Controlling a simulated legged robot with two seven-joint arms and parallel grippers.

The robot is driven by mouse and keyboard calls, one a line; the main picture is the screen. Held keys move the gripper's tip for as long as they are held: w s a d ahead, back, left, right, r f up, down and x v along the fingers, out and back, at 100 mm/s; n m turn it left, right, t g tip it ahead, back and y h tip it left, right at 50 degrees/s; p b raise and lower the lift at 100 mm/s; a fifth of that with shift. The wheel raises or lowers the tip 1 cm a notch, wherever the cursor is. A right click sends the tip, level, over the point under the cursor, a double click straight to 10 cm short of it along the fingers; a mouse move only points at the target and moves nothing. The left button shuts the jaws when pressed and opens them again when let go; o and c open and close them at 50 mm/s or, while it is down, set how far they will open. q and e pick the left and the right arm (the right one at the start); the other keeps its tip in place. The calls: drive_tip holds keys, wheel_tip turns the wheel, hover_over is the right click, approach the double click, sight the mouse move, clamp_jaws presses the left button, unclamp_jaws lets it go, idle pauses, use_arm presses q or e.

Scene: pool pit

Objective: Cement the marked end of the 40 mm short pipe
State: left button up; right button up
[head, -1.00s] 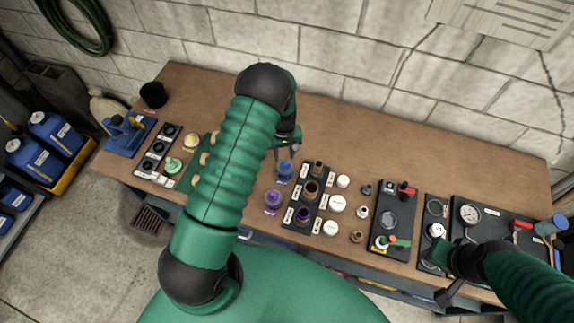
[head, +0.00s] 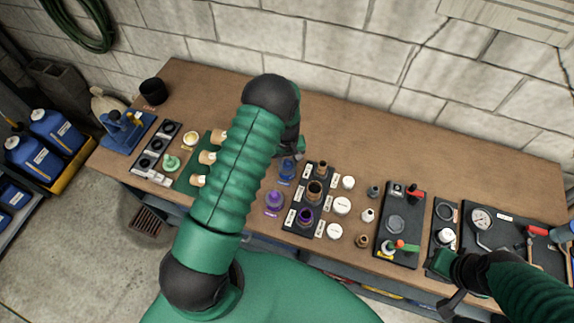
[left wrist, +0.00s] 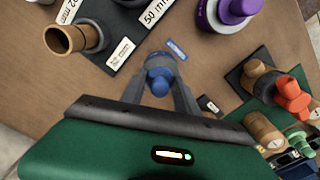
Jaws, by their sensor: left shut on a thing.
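My left gripper (left wrist: 160,100) is shut on the knobbed top of a small blue pot (left wrist: 157,78), its fingers on either side. In the head view the blue pot (head: 287,171) stands on the bench with my left gripper (head: 297,158) over it, partly hidden by my arm. Whether the top is lifted I cannot tell. A purple pot (head: 274,201) stands nearer. A black stand (head: 296,218) holds upright brown short pipes (head: 314,191); the nearest shows purple at its mouth (head: 305,216). I cannot read which is 40 mm. My right gripper (head: 445,268) is at the bench's front right.
White caps (head: 342,206) and small fittings (head: 367,215) stand right of the stand. A valve board (head: 397,224) and a gauge board (head: 510,235) lie farther right. A green board with tan stubs (head: 207,157) is left of my arm. The back middle of the bench is clear.

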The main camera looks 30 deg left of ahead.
use_arm(q)
drive_tip(key=shift+r+p, duration=0.65)
drive_tip(key=shift+r, duration=0.25)
drive_tip(key=shift+r+p, duration=1.9)
drive_tip(key=shift+r, duration=1)
